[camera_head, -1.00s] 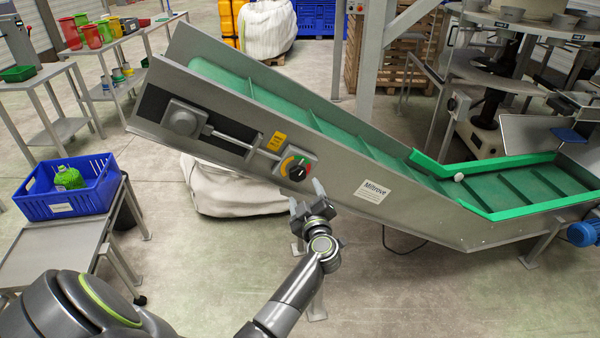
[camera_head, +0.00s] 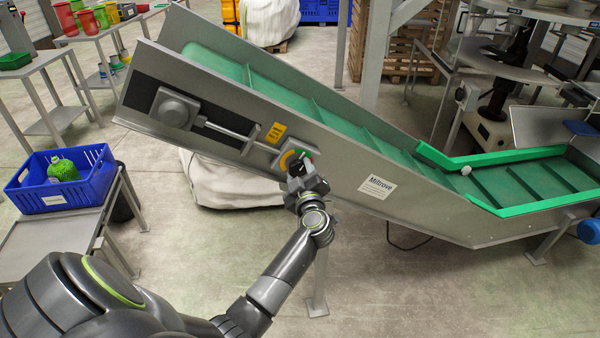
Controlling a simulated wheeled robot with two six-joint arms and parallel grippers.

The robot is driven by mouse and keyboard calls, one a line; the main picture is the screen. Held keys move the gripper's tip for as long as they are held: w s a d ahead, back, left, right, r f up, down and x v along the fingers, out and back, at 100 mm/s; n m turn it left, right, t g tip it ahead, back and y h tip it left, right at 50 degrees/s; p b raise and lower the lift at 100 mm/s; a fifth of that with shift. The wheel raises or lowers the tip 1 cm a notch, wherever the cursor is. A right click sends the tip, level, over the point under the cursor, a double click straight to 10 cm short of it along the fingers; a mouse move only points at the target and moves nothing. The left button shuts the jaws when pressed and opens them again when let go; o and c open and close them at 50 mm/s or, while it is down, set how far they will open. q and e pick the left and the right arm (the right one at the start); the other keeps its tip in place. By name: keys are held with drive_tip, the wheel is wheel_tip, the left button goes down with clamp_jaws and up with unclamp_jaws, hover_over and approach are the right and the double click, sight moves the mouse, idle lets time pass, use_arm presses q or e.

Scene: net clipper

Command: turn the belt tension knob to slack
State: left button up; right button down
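The belt tension knob sits on a grey plate on the side of the inclined conveyor. My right gripper is not in view.
The grey conveyor (camera_head: 345,205) has a green belt and a yellow label (camera_head: 276,132) near the dial. A blue crate (camera_head: 92,191) with a green net bag (camera_head: 63,169) stands on a table at left. A white sack (camera_head: 230,183) lies behind the conveyor. The floor in front is clear.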

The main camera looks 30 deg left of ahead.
use_arm(q)
drive_tip(key=c, duration=0.4)
drive_tip(key=shift+c, duration=0.2)
drive_tip(key=shift+n, duration=0.3)
